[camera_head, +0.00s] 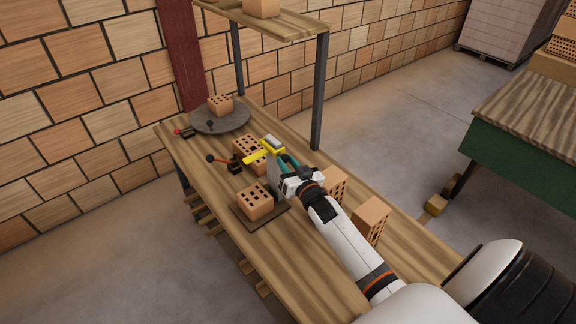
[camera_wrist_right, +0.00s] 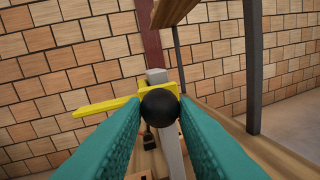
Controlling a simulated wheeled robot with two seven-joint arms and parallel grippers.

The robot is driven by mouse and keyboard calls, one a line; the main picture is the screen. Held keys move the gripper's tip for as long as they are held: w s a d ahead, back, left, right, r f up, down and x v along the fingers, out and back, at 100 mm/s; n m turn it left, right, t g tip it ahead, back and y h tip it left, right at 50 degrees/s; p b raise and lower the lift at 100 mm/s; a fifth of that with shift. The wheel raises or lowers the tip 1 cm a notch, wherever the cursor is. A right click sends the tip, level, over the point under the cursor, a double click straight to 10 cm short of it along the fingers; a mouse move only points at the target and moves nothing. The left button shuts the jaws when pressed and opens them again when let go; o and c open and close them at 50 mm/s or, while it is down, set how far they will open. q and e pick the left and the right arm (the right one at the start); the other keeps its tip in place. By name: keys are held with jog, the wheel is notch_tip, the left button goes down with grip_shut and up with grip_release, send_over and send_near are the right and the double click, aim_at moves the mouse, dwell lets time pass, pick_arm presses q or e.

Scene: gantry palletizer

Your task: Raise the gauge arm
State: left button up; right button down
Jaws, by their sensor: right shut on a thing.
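The gauge arm (camera_head: 256,158) is a yellow bar on a grey upright post (camera_head: 273,178) standing on the workbench. In the right wrist view the yellow bar (camera_wrist_right: 98,108) reaches out to the left, roughly level with a slight tilt, and a black ball knob (camera_wrist_right: 159,105) sits in front of it. My right gripper (camera_head: 284,163) has its teal fingers shut on the black knob, one on each side. In the head view the fingers and wrist hide the knob. My left gripper is not in view.
A perforated brick (camera_head: 254,202) lies on a dark plate in front of the post. Another brick (camera_head: 243,146) is behind the gauge. A round turntable (camera_head: 236,123) carries a brick. A shelf post (camera_head: 320,92) rises behind my arm.

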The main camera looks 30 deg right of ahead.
jog(key=shift+r, duration=0.45)
jog(key=c, duration=1.1)
grip_release()
jog(key=shift+c, duration=0.2)
jog(key=shift+f, duration=0.1)
jog(key=shift+s+f, duration=0.1)
jog(key=shift+s, duration=0.1)
jog(key=s+a+b, duration=0.1)
jog(key=s+b, duration=0.1)
jog(key=s, duration=0.9)
jog(key=shift+s+a, duration=0.2)
jog(key=shift+s, duration=0.1)
